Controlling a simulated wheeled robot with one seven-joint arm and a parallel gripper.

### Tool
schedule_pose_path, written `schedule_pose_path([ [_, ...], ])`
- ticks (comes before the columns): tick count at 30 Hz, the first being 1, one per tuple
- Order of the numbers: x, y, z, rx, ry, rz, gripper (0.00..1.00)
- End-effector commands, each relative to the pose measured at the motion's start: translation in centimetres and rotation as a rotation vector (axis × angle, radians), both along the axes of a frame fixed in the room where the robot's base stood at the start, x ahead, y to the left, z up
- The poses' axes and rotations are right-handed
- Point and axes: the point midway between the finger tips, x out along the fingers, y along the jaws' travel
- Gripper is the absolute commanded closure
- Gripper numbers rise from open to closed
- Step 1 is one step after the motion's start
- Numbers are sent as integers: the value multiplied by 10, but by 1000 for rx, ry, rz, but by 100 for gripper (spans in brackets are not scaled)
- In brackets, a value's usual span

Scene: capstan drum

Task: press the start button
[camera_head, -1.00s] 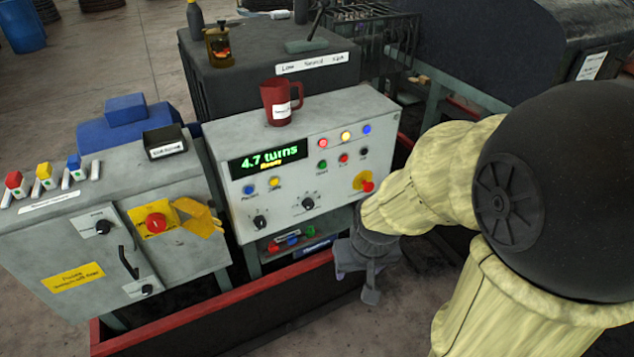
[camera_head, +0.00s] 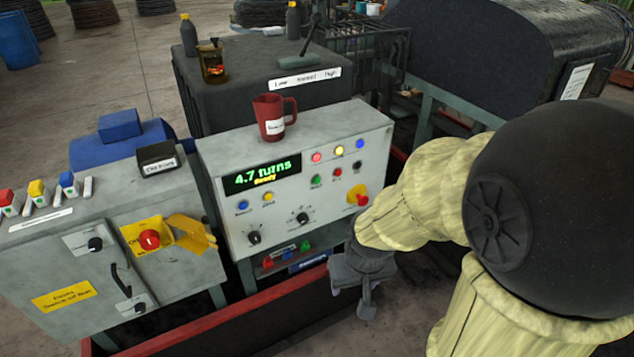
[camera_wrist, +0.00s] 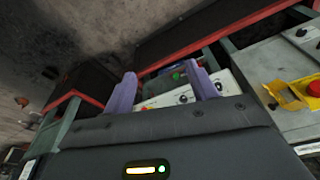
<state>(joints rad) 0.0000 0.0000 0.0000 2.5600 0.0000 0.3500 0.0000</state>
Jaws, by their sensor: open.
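The grey control panel (camera_head: 340,140) stands in the middle of the head view, its display reading "4.7 turns" and "Ready". A small green button (camera_head: 316,181) sits in its lower row, left of a red and a black button; its label is too small to read surely. My gripper (camera_head: 355,296) is low, in front of and below the panel's right corner, apart from it. In the wrist view my gripper (camera_wrist: 164,84) shows two purple fingers spread with nothing between them. Part of the panel face with dark knobs (camera_wrist: 183,99) shows beyond them.
A yellow-based red knob (camera_head: 360,197) is at the panel's right. A red mug (camera_head: 270,118) stands on top. The left cabinet (camera_head: 80,260) has a red emergency button (camera_head: 149,239) with an open yellow flap (camera_head: 188,235). A red rail (camera_head: 250,302) runs low in front.

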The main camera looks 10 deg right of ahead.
Motion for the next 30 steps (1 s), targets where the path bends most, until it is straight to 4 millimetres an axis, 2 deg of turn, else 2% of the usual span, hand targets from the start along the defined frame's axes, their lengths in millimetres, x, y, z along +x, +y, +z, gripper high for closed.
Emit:
schedule_pose_path([
  [1,0,0,0,0,0,0,52],
  [6,0,0,0,0,0,0,85],
  [9,0,0,0,0,0,0,100],
  [30,0,0,0,0,0,0,100],
])
